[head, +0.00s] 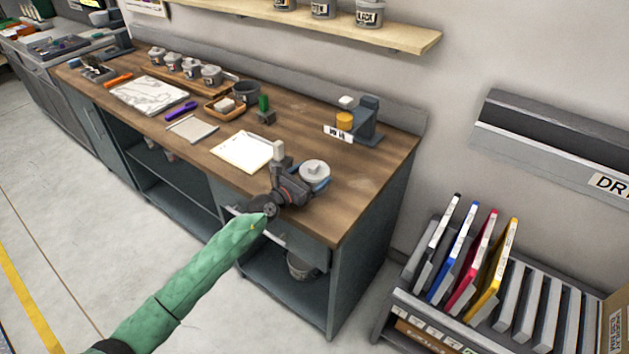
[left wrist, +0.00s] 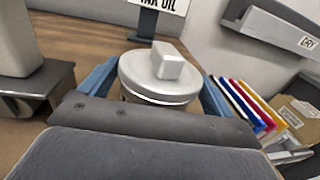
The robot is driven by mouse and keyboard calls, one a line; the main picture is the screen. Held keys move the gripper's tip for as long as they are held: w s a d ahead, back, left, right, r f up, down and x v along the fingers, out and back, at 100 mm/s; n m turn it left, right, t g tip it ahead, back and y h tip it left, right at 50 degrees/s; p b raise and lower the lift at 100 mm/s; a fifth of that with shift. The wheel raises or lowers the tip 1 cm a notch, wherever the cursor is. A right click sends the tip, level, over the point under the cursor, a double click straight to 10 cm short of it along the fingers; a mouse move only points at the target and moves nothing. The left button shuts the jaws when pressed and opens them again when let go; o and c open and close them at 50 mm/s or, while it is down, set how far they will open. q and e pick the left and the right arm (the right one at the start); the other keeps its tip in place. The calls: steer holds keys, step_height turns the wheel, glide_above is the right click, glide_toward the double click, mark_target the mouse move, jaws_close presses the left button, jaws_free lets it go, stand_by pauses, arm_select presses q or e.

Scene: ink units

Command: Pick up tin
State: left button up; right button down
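The tin (head: 315,172) is a round grey-white pot with a pale block-shaped knob on its lid. It stands upright near the right front corner of the wooden bench (head: 375,165). In the left wrist view the tin (left wrist: 158,78) is between the two blue fingers. My left gripper (head: 306,184) reaches in from the front left, low over the bench top. Its fingers (left wrist: 160,92) are spread on either side of the tin, with no clear grip on it. The tin's lower part is hidden by the gripper body. My right gripper is not in view.
A dark stand (head: 367,120) with a lettered sign and a yellow cylinder is behind the tin. A cream sheet (head: 243,151) and a small dark block with a green top (head: 264,110) lie left. A rack with coloured upright frames (head: 470,262) stands right of the bench.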

arm_select(q)
steer(key=c, duration=1)
steer(key=shift+r, duration=0.1)
